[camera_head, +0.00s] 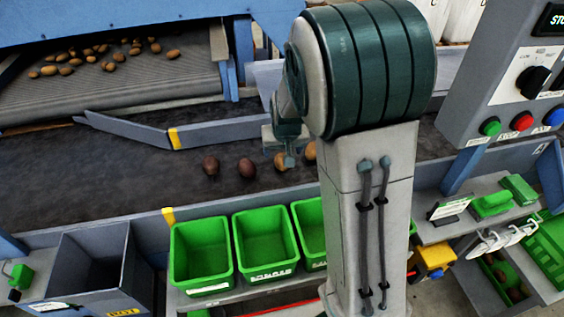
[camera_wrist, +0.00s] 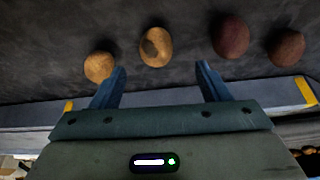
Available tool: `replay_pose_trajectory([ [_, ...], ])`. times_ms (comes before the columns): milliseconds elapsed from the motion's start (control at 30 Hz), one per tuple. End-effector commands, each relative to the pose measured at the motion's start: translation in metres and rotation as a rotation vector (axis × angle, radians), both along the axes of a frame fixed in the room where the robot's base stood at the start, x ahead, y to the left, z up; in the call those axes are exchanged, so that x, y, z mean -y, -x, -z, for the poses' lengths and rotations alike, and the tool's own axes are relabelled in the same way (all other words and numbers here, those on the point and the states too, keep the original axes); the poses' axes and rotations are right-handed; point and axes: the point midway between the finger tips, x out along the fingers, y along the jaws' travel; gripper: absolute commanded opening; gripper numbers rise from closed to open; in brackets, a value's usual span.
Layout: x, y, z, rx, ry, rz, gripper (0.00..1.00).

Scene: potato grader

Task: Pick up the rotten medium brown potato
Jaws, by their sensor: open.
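A light brown potato with a dark blotch (camera_wrist: 156,46) lies on the dark belt, just beyond the gap between my fingertips in the wrist view. In the head view this potato (camera_head: 279,163) is partly hidden by my gripper (camera_head: 288,160). My gripper (camera_wrist: 160,68) is open, with nothing between its two blue fingers. A plainer tan potato (camera_wrist: 100,66) lies beside the left finger in the wrist view; in the head view it (camera_head: 310,151) is partly covered by my arm.
Two dark reddish potatoes (camera_head: 210,165) (camera_head: 247,168) lie left on the belt (camera_head: 130,185). An angled blue guide (camera_head: 210,132) stands behind. Green bins (camera_head: 201,254) and a grey bin (camera_head: 88,262) line the front. A control box (camera_head: 520,70) stands right.

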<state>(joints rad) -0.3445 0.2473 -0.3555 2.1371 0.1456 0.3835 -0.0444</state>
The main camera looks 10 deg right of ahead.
Motion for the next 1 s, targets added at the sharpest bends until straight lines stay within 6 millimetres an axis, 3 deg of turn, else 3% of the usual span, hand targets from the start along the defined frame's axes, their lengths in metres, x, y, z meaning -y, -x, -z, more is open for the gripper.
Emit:
replay_pose_trajectory([
  [100,0.001,-0.007,0.018,-0.003,0.000,0.001,0.70],
  [367,0.002,-0.013,0.032,-0.001,0.000,0.000,0.70],
  [700,0.008,-0.028,0.070,-0.001,0.000,0.001,0.70],
  [1000,0.008,-0.031,0.077,0.001,0.000,0.000,0.70],
])
